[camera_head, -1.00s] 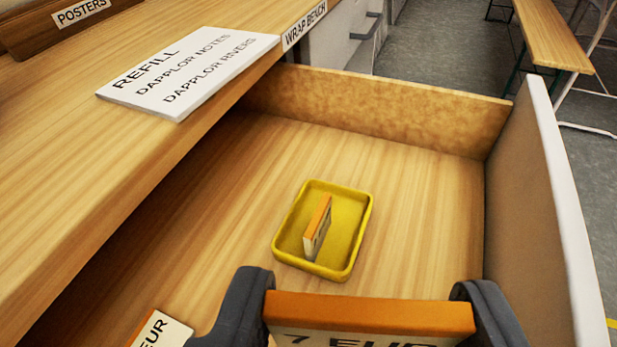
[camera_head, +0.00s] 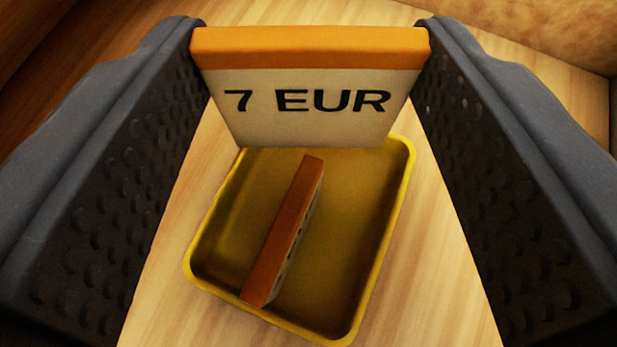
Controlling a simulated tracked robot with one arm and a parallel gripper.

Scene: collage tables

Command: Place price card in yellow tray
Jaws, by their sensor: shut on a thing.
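My gripper (camera_head: 310,85) is shut on a price card (camera_head: 308,100), gripping it by its two side edges. The card has an orange top edge and a white face reading "7 EUR". It is held upright above the far end of the yellow tray (camera_head: 398,200) and hides part of that rim. The tray lies on the wooden drawer floor. Another orange-edged card (camera_head: 284,235) stands inside the tray, left of its middle, set at a slant. Its printed face is turned mostly away, so its text cannot be read.
The wooden drawer floor (camera_head: 445,290) is bare around the tray. Drawer walls show at the top corners, one at the top right (camera_head: 565,25). The right part of the tray's inside is free.

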